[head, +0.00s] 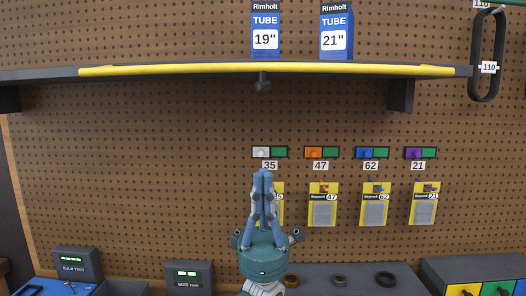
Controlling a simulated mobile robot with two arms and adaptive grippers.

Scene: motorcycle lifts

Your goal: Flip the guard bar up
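The guard bar (190,69) is a long yellow bar running along the front edge of the dark wall shelf (40,75). It lies level with the shelf edge. A dark knob (263,86) hangs beneath the middle of the bar. My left gripper (263,174) points upward below the knob in the picture and is clearly apart from bar and knob. Its blue fingers are together with nothing visible between them. My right gripper is not in view.
Two blue tube boxes, 19" (265,35) and 21" (336,35), stand on the shelf. A black belt loop (486,60) hangs at right. Small display boxes (190,275) and dark rings (385,279) sit below.

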